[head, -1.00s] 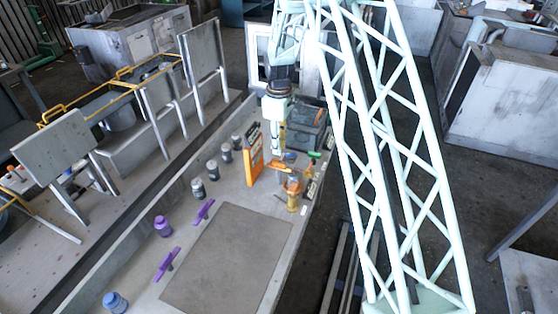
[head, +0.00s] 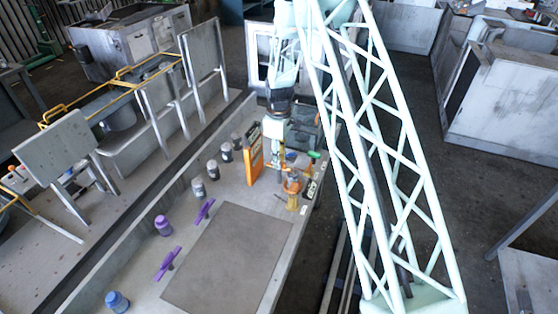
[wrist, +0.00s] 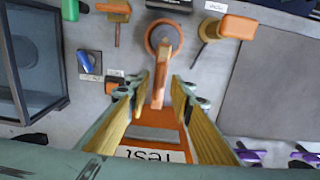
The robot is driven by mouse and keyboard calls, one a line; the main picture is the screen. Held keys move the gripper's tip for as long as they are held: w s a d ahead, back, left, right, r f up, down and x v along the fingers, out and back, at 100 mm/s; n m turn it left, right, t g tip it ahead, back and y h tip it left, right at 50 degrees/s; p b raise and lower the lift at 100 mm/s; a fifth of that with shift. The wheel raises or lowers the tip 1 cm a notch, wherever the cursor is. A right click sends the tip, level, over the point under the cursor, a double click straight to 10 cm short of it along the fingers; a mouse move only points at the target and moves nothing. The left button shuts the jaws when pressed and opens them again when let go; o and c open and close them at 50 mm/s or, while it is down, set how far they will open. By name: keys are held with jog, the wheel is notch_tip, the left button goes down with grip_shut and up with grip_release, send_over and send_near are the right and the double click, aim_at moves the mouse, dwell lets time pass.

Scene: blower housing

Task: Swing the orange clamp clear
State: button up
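In the wrist view, an orange lever arm (wrist: 158,88) extends from a round grey-and-orange part (wrist: 163,40); it looks like the orange clamp. My gripper (wrist: 162,82) is open, its yellow-padded fingers on either side of the lever with a gap showing at each side. I cannot tell whether either finger touches it. In the head view, my gripper (head: 280,172) is low over the bench beside the orange clamp parts (head: 292,185), which partly merge with it.
An orange panel marked "Test" (wrist: 150,138) lies below the fingers in the wrist view; it stands upright in the head view (head: 252,158). A blue knob (wrist: 85,62) is nearby. A flat grey plate (head: 225,262) lies clear.

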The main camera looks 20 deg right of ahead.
grip_shut()
